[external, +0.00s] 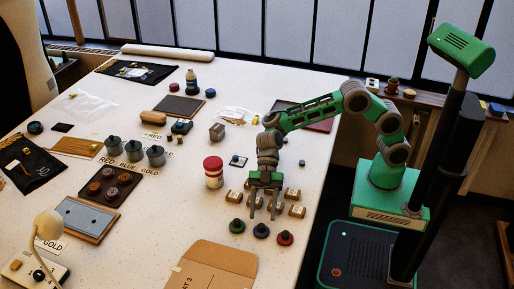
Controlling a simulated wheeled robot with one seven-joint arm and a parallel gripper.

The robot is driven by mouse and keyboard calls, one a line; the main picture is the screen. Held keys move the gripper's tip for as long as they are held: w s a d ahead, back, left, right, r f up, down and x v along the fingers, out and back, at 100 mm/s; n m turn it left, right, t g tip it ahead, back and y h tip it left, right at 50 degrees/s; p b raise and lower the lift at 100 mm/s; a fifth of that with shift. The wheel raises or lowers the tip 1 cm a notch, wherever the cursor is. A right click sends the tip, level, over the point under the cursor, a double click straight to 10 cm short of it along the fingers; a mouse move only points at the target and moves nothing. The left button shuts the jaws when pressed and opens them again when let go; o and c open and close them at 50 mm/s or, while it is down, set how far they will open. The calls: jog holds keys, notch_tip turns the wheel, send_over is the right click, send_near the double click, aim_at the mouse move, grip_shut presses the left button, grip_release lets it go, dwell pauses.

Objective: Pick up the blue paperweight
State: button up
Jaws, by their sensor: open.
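A row of three round knobbed pieces stands near the table's right front part: a green one (237,226), a dark blue one (261,230) and a red one (286,238). The dark blue one, in the middle, looks like the blue paperweight. My gripper (262,212) points down with its two fingers apart and nothing visible between them. Its fingertips show just behind the blue piece in the picture, among small tan blocks. Whether they touch anything, and their exact height, I cannot tell.
Several small tan blocks (297,211) lie around my fingers. A red-and-white jar (213,172) stands to the left. A cardboard piece (213,270) lies in front of the knobbed row. A tray with round dark pieces (110,187) is farther left. The white table (180,225) has bare room left of the row.

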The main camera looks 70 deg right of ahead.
aim_at(262, 224)
jog(key=p+x, duration=0.1)
jog(key=x, duration=0.4)
jog(key=shift+a+r, duration=0.1)
jog(key=shift+a, duration=0.05)
jog(key=shift+c, duration=0.6)
grip_shut()
